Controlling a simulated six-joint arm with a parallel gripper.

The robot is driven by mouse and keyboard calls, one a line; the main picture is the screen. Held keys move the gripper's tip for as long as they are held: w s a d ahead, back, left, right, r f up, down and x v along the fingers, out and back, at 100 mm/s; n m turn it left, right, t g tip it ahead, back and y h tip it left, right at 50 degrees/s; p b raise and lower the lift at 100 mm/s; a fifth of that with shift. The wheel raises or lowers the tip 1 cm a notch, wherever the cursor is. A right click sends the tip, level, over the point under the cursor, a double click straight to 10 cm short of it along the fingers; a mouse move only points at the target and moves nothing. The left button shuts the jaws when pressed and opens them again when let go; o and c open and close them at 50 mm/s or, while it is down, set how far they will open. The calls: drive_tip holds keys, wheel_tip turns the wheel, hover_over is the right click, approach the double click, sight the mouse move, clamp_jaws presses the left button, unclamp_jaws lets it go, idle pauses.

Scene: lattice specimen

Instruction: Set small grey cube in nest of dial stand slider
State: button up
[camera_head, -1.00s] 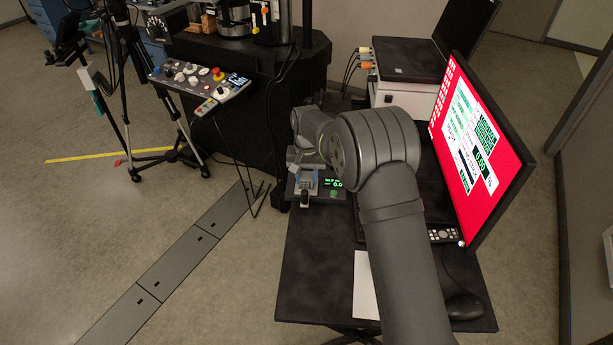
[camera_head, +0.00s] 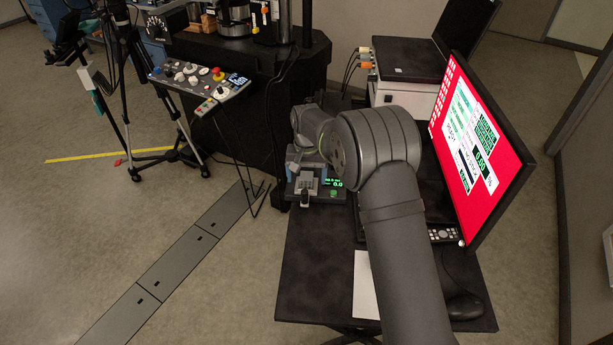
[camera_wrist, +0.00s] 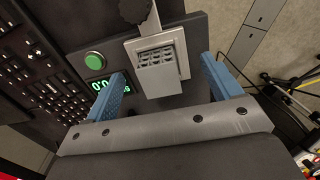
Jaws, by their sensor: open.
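In the wrist view the small grey cube (camera_wrist: 158,72), with a lattice texture, sits at the pale slider (camera_wrist: 180,38) of the dial stand (camera_wrist: 197,28). Whether it is fully seated in the nest I cannot tell. My gripper (camera_wrist: 163,68) is open, with one blue finger on each side of the cube and a visible gap to both. In the head view the dial stand (camera_head: 327,196) stands at the table's far left corner, with a lit green readout. My arm hides part of it there.
The stand carries a green button (camera_wrist: 95,61) and a black knob (camera_wrist: 133,10). A keyboard (camera_wrist: 40,75) lies beside it. The red monitor (camera_head: 478,150), remote (camera_head: 443,235) and mouse (camera_head: 464,306) are to the right. The table's front left (camera_head: 315,270) is clear.

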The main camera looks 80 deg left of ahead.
sight(307, 175)
drive_tip(key=shift+r, duration=2.35)
